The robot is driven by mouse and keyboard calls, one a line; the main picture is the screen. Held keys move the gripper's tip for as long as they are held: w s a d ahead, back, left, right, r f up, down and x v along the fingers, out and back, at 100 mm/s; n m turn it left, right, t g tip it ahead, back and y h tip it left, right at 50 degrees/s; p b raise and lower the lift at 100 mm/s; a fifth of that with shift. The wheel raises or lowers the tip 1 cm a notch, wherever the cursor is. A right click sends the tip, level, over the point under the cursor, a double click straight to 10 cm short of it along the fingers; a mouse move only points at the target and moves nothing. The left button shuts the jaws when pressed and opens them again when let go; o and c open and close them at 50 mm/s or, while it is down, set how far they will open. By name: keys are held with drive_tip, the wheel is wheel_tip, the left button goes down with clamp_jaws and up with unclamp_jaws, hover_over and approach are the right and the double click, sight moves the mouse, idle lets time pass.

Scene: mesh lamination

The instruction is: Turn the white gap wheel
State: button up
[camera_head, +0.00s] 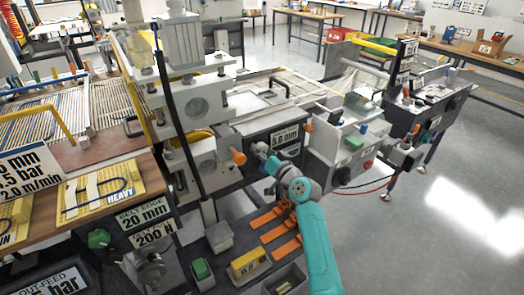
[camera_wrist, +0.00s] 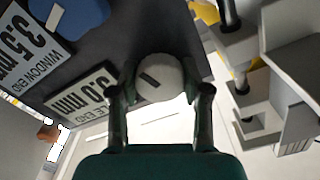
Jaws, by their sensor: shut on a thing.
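The white gap wheel (camera_wrist: 160,76) is a round knob with a dark slot mark, in the middle of the wrist view against a dark panel (camera_wrist: 112,58). My gripper (camera_wrist: 160,92) has one finger on each side of the wheel and is shut on it. In the head view my gripper (camera_head: 262,152) is at the front of the dark machine panel, left of a white mm sign (camera_head: 286,138). The wheel is mostly hidden there by my gripper.
In the wrist view a mm sign (camera_wrist: 78,97) and a window end sign (camera_wrist: 32,42) are left of the wheel. In the head view an orange knob (camera_head: 239,158) is close left of my gripper. Orange strips (camera_head: 270,217) and small bins (camera_head: 219,236) lie below.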

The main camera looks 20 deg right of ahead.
drive_tip(key=shift+m, duration=1.1)
drive_tip(key=o, duration=1.2)
drive_tip(key=shift+c, duration=0.2)
drive_tip(key=v, duration=1.2)
